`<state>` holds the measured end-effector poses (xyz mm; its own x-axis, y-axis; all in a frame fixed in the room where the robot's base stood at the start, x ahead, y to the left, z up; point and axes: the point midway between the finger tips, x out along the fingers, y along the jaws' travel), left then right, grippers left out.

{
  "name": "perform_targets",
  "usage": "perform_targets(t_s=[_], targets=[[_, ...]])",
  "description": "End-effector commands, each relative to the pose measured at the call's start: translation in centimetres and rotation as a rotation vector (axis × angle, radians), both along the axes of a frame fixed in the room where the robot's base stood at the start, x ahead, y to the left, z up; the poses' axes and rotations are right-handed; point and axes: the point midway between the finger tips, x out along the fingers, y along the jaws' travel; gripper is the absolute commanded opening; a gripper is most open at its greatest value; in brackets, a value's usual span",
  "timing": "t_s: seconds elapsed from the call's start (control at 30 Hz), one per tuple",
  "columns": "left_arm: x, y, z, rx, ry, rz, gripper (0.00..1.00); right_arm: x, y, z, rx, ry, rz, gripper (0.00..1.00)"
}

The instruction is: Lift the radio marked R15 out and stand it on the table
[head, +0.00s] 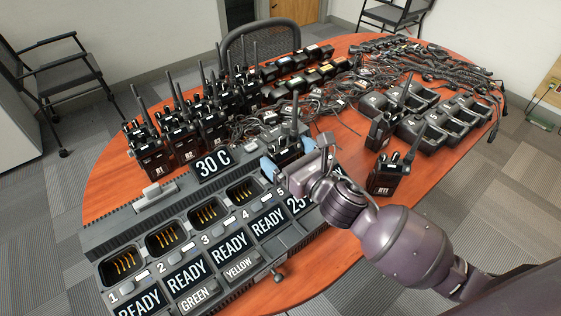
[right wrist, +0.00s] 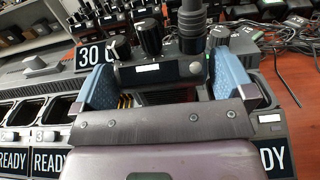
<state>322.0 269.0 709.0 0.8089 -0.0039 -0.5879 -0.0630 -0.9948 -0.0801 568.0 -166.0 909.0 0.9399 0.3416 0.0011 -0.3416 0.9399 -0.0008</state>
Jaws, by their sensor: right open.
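A dark radio (head: 288,146) with a tall antenna sits in a bay toward the far end of the grey multi-bay charger (head: 190,199); its marking cannot be read. My right gripper (head: 298,155) is open with its blue fingers on either side of this radio's upper part. In the right wrist view the radio's top (right wrist: 160,70), with knobs and antenna base, lies between the two blue fingers (right wrist: 165,88); contact cannot be told. The radio's lower part is hidden by the gripper and bay. My left gripper is not in view.
Empty bays line the charger's near end. Several radios (head: 153,158) stand at the left, and two more (head: 388,174) stand right of my gripper. Charger cups (head: 428,128), cables (head: 440,70) and batteries crowd the back. Bare orange table (head: 428,190) shows at the right.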

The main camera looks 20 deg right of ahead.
Motion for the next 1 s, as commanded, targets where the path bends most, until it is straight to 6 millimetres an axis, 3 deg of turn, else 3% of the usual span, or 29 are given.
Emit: perform_targets(t_s=[0.2,0.5,0.83,1.0], targets=[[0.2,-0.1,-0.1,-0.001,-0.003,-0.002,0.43,2.2,0.8,-0.2,0.001,0.003,0.001,1.00],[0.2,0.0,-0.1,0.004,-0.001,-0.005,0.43,2.4,0.9,-0.1,0.000,0.002,0.000,1.00],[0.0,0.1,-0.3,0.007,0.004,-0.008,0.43,2.4,0.9,-0.1,0.000,0.002,0.000,0.49],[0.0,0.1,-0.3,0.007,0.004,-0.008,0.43,2.4,0.9,0.0,0.001,0.000,0.001,0.48]])
